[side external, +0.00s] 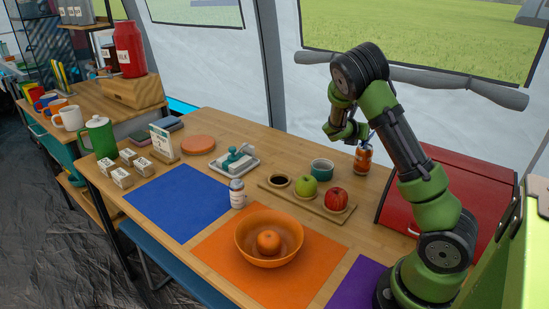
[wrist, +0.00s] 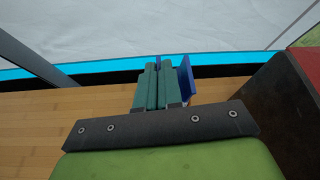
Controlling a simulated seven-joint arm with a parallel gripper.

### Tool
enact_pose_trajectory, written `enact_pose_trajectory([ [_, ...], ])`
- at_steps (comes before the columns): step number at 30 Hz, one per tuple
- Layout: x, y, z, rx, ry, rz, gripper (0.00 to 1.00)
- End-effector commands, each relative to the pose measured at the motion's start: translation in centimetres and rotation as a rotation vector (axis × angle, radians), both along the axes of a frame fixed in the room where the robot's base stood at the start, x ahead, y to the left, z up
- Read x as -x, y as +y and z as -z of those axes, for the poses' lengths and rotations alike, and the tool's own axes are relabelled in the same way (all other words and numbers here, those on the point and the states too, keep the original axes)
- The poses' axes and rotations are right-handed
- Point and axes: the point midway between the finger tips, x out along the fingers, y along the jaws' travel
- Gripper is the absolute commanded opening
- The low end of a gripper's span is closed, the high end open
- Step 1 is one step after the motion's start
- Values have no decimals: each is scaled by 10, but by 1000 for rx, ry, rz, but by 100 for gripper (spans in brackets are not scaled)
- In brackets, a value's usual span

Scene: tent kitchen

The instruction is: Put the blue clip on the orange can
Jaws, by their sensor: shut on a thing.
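The orange can (side external: 363,160) stands upright near the table's back edge, left of the red box. My gripper (side external: 369,137) is just above the can's top in the side view. Whether anything touches the can cannot be told. In the wrist view my green fingers (wrist: 158,68) are shut on the blue clip (wrist: 186,79). A flat blue part of the clip sticks out right of the fingers, and a small bit shows between the tips. The can does not show in the wrist view.
A red box (side external: 450,190) stands right of the can. A teal bowl (side external: 321,168) and a wooden board (side external: 300,203) with a green apple (side external: 306,186) and a red apple (side external: 335,199) are to the left. An orange bowl (side external: 251,253) sits in front.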

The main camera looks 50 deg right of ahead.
Motion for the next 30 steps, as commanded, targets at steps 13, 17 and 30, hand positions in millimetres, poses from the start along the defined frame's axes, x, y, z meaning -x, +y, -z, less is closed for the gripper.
enact_pose_trajectory([
  [13,0,0,5,0,-1,0,26],
  [17,0,0,5,1,-1,0,31],
  [30,-3,25,-11,0,-5,-4,31],
])
